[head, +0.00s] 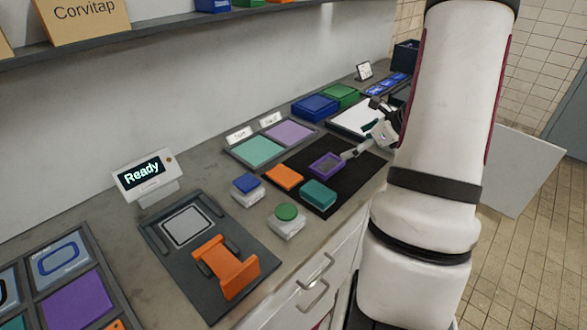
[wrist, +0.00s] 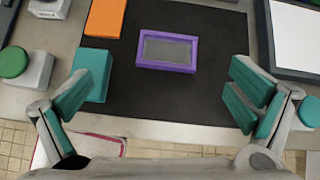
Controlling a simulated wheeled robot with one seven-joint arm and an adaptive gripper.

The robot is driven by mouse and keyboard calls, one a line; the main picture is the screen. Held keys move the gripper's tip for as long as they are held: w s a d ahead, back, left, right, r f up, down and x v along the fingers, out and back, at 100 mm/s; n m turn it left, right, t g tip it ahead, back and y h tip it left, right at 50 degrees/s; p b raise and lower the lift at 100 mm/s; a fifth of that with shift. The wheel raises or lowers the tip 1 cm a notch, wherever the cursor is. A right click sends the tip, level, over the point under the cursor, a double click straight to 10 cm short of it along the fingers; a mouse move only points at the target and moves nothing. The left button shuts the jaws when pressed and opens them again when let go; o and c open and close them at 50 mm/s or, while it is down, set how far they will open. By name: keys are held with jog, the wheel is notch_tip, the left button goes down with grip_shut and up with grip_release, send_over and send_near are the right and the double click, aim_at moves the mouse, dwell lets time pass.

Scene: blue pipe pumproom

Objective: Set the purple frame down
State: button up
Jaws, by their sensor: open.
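The purple frame (head: 326,165) lies flat on the black mat (head: 350,178), beside an orange block (head: 284,177) and a teal block (head: 318,194). In the wrist view the purple frame (wrist: 167,51) has a grey panel inside it and sits ahead of my gripper. My gripper (wrist: 165,98) is open and empty, its teal-padded fingers spread wide on either side, nearer the mat's front edge. In the head view one finger shows near the frame and my arm hides the rest of the gripper.
A tray with green and purple panels (head: 258,151) lies behind the mat. Blue and green button boxes (head: 287,219) stand left of it. A dark fixture with an orange part (head: 225,267) and a "Ready" display (head: 147,178) are further left. The mat's right part is clear.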

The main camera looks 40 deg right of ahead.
notch_tip(320, 180, down, 2)
jog(key=d+m, duration=0.1)
send_near(327, 163)
jog(key=x, duration=0.3)
jog(key=shift+a, duration=0.25)
jog(key=shift+d+x, duration=0.15)
jog(key=shift+x, duration=1.2)
jog(key=shift+d+x, duration=0.1)
jog(key=shift+x, duration=1.25)
jog(key=shift+s+f, duration=0.1)
jog(key=c, duration=1)
jog(key=shift+c, duration=0.2)
